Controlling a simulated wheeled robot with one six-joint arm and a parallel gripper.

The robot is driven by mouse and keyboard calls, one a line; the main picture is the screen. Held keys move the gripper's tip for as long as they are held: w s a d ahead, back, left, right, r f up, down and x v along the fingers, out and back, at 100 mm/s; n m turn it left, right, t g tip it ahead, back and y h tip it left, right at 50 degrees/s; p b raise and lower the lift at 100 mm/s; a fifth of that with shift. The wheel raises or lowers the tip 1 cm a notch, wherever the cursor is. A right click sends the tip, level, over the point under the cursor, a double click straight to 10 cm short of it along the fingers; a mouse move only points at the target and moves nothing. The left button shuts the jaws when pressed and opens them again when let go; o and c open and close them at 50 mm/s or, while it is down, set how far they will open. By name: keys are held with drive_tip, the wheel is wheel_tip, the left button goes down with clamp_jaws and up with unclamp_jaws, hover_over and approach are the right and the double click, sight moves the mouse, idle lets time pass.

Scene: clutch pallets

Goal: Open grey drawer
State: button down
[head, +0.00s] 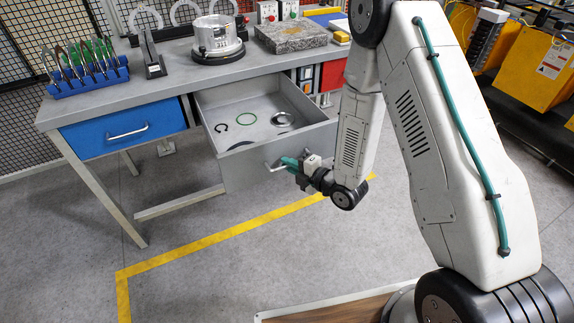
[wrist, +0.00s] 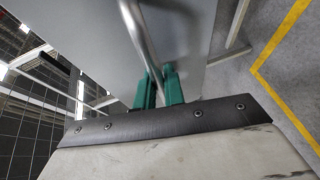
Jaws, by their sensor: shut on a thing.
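The grey drawer (head: 236,172) stands pulled out from the workbench in the head view, with its inside showing. Inside lie a green ring, a dark open ring and a metal ring. Its front panel also shows in the wrist view (wrist: 95,40). My gripper (head: 289,162) is at the drawer front, with its green fingers shut on the metal bar handle (head: 273,166). In the wrist view the handle (wrist: 140,35) runs down between the two green fingers (wrist: 159,88).
A blue drawer (head: 122,128) with its own handle is closed at the left of the bench. The benchtop (head: 178,77) holds a plier rack (head: 88,75), a round metal fixture (head: 217,40) and a stone slab (head: 292,36). Floor in front, with a yellow line (head: 220,236), is clear.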

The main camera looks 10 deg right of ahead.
drive_tip(key=c, duration=1.5)
unclamp_jaws()
drive_tip(key=shift+w+d, duration=0.2)
drive_tip(key=shift+d, duration=0.3)
drive_tip(key=shift+a, duration=0.25)
drive_tip(key=v, duration=0.8)
drive_tip(key=shift+a+m, duration=0.1)
drive_tip(key=shift+m, duration=0.2)
